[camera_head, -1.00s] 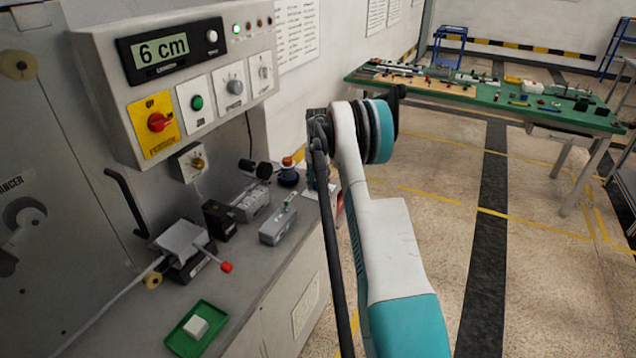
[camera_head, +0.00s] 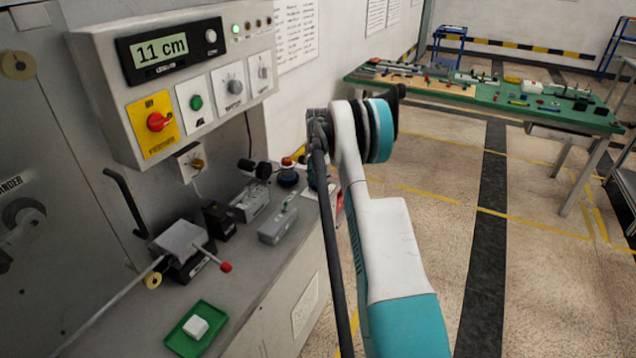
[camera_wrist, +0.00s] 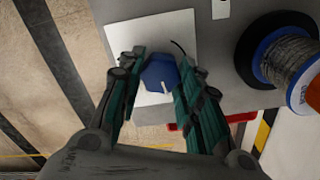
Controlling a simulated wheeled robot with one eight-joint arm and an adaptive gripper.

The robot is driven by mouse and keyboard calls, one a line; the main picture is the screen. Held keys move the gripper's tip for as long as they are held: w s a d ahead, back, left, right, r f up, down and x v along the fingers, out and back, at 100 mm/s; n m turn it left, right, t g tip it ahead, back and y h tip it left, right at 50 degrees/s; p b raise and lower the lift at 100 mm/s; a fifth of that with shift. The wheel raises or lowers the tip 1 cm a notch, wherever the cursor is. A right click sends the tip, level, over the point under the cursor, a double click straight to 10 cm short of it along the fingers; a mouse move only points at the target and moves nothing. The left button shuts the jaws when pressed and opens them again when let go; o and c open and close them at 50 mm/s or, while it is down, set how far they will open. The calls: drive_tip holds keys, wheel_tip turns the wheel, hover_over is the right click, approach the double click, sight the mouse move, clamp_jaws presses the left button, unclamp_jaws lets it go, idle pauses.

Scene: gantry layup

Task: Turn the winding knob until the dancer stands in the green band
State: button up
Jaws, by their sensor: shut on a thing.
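The blue winding knob (camera_wrist: 160,74) sits on a white plate (camera_wrist: 125,38) in the wrist view, with a white pointer line on its face. My gripper (camera_wrist: 160,68) is shut on the knob, one green-ribbed finger on each side. In the head view my arm hides the knob. The dancer (camera_head: 22,215) shows only partly at the left edge of the head view, beside a cut-off label. No green band can be made out. The display (camera_head: 160,48) reads 11 cm.
A wire spool with blue flanges (camera_wrist: 285,60) stands close to the right of the knob. The bench holds a red-tipped lever (camera_head: 226,267), a grey box (camera_head: 277,228) and a green tray (camera_head: 178,341). A green-topped table (camera_head: 420,85) stands at the back right.

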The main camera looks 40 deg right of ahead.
idle(0.3)
drive_tip(key=o, duration=1.1)
drive_tip(key=shift+c, duration=0.2)
wheel_tip(320, 180, up, 12)
